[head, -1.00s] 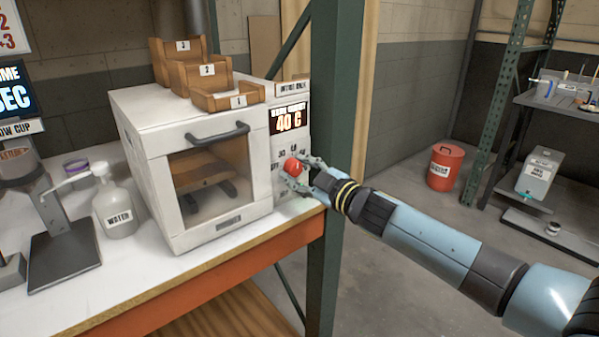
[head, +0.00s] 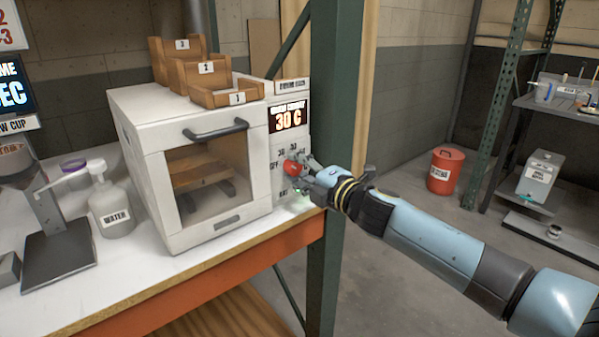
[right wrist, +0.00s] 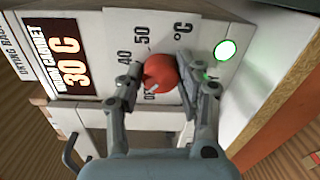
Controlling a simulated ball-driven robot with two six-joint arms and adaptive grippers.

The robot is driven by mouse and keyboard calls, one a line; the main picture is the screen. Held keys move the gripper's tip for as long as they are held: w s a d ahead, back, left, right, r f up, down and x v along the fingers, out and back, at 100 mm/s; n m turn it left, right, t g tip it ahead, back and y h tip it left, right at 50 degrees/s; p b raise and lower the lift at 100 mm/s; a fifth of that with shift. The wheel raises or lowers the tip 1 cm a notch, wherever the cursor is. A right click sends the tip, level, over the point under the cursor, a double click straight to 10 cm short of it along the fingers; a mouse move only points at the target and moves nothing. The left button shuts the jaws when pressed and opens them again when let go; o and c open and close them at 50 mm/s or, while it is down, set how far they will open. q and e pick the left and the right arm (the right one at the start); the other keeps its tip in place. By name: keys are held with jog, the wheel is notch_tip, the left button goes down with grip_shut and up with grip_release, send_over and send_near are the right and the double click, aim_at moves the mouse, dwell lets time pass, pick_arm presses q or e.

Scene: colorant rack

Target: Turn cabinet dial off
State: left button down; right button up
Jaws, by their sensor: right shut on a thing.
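The white cabinet (head: 190,160) stands on the bench with its windowed door closed. Its red dial (head: 293,167) is on the front panel at the right, and it also shows in the right wrist view (right wrist: 160,72). The display (head: 289,117) reads 30 C, as it does in the right wrist view (right wrist: 66,63). My right gripper (head: 298,172) is shut on the dial, with one finger on each side of it in the right wrist view (right wrist: 159,80). The fingers hide part of the markings around the dial. A green light (right wrist: 225,50) glows near it. My left gripper is not in view.
Wooden trays (head: 205,75) sit on the cabinet. A water bottle (head: 110,205) stands to its left on the white bench (head: 150,262). A green post (head: 335,130) rises close to the right of the panel, beside my right arm. A red bin (head: 445,170) is on the floor.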

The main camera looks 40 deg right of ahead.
jog(key=shift+f+n+b, duration=0.1)
jog(key=shift+n+b, duration=0.3)
jog(key=shift+n, duration=1.8)
